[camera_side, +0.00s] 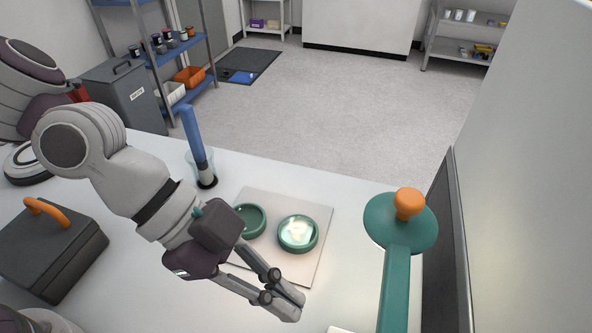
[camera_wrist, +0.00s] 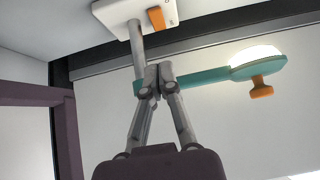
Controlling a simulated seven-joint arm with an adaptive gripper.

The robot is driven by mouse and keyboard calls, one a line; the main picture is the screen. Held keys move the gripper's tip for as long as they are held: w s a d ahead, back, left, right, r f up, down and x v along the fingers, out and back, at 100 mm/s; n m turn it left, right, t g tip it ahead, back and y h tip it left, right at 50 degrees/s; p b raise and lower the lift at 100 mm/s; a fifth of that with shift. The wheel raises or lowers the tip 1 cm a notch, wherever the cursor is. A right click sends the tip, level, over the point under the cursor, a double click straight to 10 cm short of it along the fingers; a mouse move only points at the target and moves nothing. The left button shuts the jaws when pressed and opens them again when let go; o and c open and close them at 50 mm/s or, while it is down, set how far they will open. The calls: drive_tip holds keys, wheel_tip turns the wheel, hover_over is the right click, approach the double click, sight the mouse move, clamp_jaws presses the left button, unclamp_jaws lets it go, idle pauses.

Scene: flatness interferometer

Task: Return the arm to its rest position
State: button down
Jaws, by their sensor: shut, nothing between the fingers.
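My gripper (camera_side: 290,300) is in the side view, low over the front of the white table, in front of a pale square plate (camera_side: 306,270). Its fingers are together with nothing between them. In the wrist view my gripper (camera_wrist: 158,72) also shows shut, with its fingertips overlapping the line of a teal arm (camera_wrist: 205,77) and a grey post (camera_wrist: 136,45). Contact there cannot be told. The teal arm (camera_side: 394,285) ends in a round teal head with an orange knob (camera_side: 408,203) at the right in the side view. The knob also shows in the wrist view (camera_wrist: 261,88).
Two green rings stand on the plate: one empty (camera_side: 248,219), one holding a bright disc (camera_side: 298,233). A blue-handled tool (camera_side: 195,132) stands in a clear cup behind. A dark case (camera_side: 50,248) with an orange handle is at left. A dark-edged panel (camera_side: 455,240) bounds the right.

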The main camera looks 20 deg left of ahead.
drive_tip(key=shift+v, duration=1.1)
drive_tip(key=shift+a+f, duration=0.15)
drive_tip(key=w+a+r+n+t+y, duration=0.3)
drive_tip(key=w+a+n, duration=0.15)
drive_tip(key=a, duration=0.45)
drive_tip(key=s+a+r+n+t+y, duration=0.1)
drive_tip(key=s+a+n+y, duration=0.1)
drive_tip(key=a+n, duration=0.4)
drive_tip(key=s+a+r+n+t+y, duration=0.1)
drive_tip(key=s+a+r+n+y, duration=0.1)
drive_tip(key=a+n, duration=0.5)
drive_tip(key=a+y, duration=0.1)
drive_tip(key=a, duration=0.2)
drive_tip(key=shift+a+t, duration=0.3)
drive_tip(key=shift+a, duration=0.1)
